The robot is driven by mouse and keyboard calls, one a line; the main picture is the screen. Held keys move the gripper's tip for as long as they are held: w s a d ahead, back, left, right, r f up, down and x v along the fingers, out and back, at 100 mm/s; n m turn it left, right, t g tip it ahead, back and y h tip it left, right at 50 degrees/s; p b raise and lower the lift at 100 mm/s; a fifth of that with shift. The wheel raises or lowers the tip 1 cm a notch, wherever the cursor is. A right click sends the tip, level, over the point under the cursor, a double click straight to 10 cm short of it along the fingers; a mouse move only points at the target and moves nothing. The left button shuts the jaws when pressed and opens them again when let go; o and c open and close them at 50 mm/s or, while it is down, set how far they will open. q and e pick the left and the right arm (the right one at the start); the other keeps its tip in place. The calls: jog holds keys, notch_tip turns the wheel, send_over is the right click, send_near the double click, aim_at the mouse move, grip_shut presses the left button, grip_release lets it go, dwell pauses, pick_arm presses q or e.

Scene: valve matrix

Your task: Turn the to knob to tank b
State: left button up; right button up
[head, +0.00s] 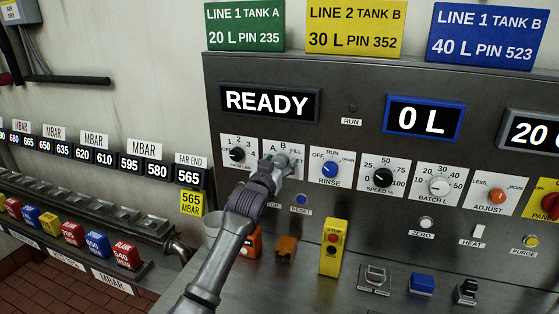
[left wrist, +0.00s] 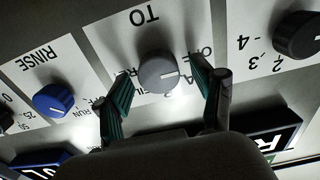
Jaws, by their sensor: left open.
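The TO knob (left wrist: 158,72) is a round grey knob on a white plate marked TO. In the left wrist view, which is upside down, its white pointer line points to the picture's right, toward the OFF label. The A label is close by and the B label is hard to make out. My left gripper (left wrist: 161,70) is open, with one green-padded finger on each side of the knob; small gaps show. In the head view my left gripper (head: 283,166) is in front of the TO plate (head: 270,146) and covers most of the knob. My right gripper is out of view.
The blue RINSE knob (head: 330,170) is close to the right and a black numbered knob (head: 237,154) to the left. The READY display (head: 269,102) is above. Blocks, including a yellow one (head: 333,249), stand on the ledge below.

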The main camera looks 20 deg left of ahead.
pick_arm(q)
jog(key=shift+w, duration=0.2)
jog(key=c, duration=1.1)
jog(key=shift+c, duration=0.2)
